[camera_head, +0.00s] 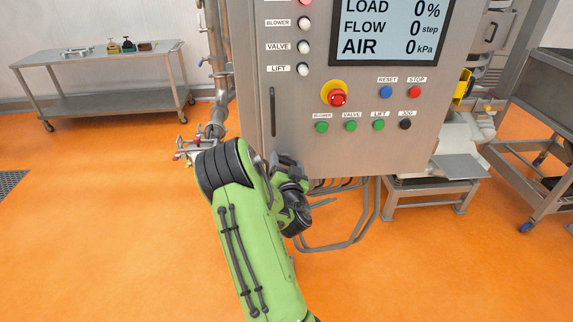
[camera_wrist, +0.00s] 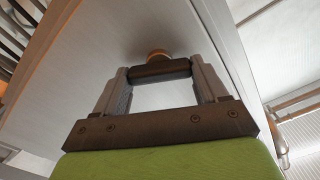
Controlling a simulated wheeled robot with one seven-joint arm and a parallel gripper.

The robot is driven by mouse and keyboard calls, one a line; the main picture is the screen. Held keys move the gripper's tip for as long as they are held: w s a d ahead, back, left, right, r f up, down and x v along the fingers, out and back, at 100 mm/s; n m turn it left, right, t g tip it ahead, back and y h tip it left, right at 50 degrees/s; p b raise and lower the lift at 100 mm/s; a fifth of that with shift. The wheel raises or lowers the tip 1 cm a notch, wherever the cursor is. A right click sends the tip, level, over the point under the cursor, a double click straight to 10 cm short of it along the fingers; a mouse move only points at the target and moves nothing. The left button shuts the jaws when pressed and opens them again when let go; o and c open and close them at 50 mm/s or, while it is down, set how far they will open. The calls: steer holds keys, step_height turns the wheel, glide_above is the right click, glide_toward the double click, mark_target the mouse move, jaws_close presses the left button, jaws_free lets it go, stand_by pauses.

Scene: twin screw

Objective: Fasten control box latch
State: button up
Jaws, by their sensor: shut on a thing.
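The grey metal control box (camera_head: 350,100) hangs at the upper middle of the head view. My green arm reaches up to its lower left edge, where my gripper (camera_head: 285,163) is mostly hidden by my own wrist. In the wrist view the underside of the box (camera_wrist: 110,50) fills much of the picture. There my gripper (camera_wrist: 160,76) has its two fingers at the ends of a short dark bar, which looks like the latch (camera_wrist: 160,69), and is shut on it. A tan round piece (camera_wrist: 158,54) sits behind the bar, against the box.
The box front carries a screen (camera_head: 390,28), a red emergency button (camera_head: 337,97) and several small buttons. A slim dark handle (camera_head: 272,112) is near its left edge. Bent metal tubes (camera_head: 350,235) lie below. A cart (camera_head: 110,102) stands far left; orange floor is open between.

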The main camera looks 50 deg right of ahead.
steer(key=n, duration=0.5)
steer(key=shift+n, duration=0.3)
stand_by(0.4)
steer(key=o, duration=1.1)
steer(key=shift+a, duration=0.1)
steer(key=shift+c, duration=0.2)
steer(key=shift+w, duration=0.1)
